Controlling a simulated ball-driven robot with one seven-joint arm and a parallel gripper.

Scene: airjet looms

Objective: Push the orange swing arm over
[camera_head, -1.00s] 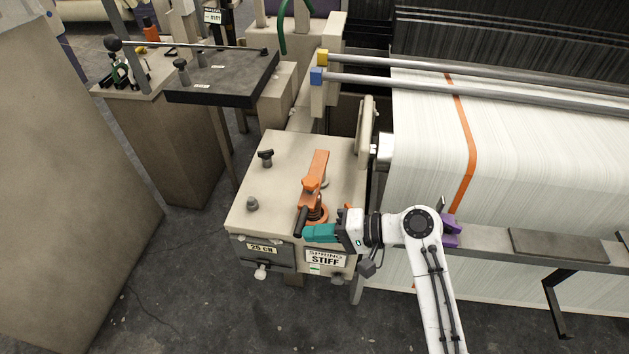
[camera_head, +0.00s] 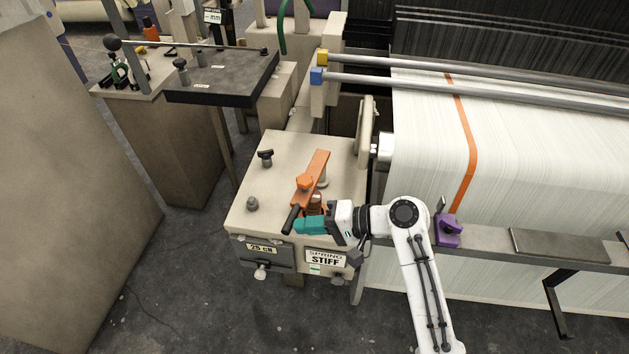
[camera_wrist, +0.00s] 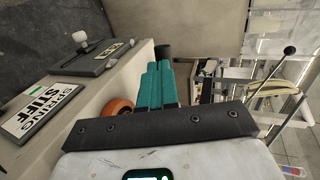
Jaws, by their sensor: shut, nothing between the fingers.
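The orange swing arm (camera_head: 318,172) lies on top of the beige machine box, slanting from upper right to lower left. Its black handle (camera_head: 291,218) sticks out at the lower left end. My gripper (camera_head: 299,226) is shut and empty, with teal fingers at the handle's right side; touching or just apart, I cannot tell. In the wrist view the teal fingers (camera_wrist: 154,88) are together, with a dark rounded end (camera_wrist: 162,51) just past their tips and an orange round part (camera_wrist: 118,106) beside them. The arm's pivot is partly hidden by my gripper.
Black knobs (camera_head: 265,157) stand on the box's left side. "SPRING STIFF" (camera_head: 325,257) and "25 cN" (camera_head: 261,248) labels are on its front. A purple clamp (camera_head: 447,230) sits on the rail to the right. White warp sheet (camera_head: 540,170) fills the right. Floor in front is clear.

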